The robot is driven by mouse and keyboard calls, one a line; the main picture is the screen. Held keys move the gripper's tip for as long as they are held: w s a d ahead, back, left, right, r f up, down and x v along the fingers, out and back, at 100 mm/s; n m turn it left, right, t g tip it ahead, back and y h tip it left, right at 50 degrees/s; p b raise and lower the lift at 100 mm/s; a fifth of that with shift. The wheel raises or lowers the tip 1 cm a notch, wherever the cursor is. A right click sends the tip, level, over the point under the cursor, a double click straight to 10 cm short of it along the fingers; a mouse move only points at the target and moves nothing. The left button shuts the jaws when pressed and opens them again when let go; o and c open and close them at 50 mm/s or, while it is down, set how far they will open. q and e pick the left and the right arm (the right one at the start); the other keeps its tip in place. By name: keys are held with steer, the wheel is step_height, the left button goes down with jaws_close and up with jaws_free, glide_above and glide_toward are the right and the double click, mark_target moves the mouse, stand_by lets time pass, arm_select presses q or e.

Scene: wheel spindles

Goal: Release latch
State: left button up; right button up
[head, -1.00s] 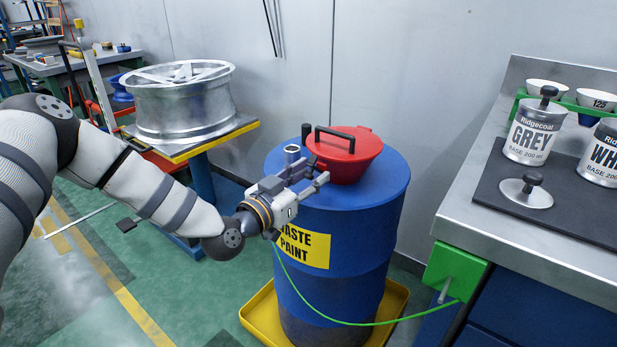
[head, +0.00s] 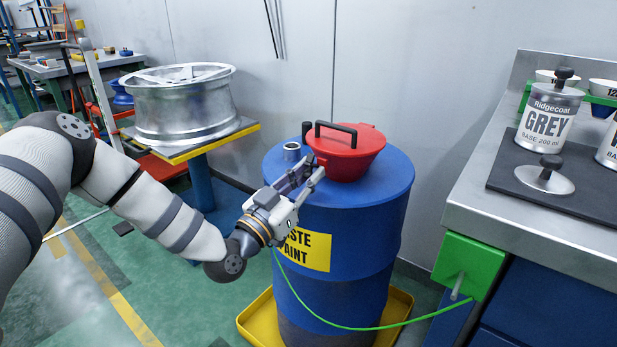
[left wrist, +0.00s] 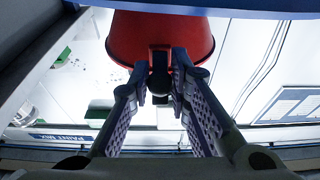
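The red funnel (head: 345,160) with a lid and a black handle (head: 336,133) sits on top of the blue waste paint drum (head: 338,220). The lid looks closed. My left gripper (head: 312,166) reaches from the left to the near left side of the funnel. In the left wrist view, a small dark rounded part, seemingly the latch (left wrist: 160,84), stands below the red funnel (left wrist: 160,35), between my two fingertips (left wrist: 162,90). The fingers are close on both sides of it. I cannot tell whether they press on it. My right gripper is not in view.
A metal bung (head: 292,151) stands up on the drum top beside my fingers. A green cable (head: 375,327) runs from the drum to a green box (head: 468,264) on the bench. A wheel rim (head: 182,103) stands behind on a table. Grey paint can (head: 548,116) is on the bench.

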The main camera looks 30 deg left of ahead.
arm_select(q)
steer(key=shift+o, duration=1.4)
steer(key=v, duration=1.2)
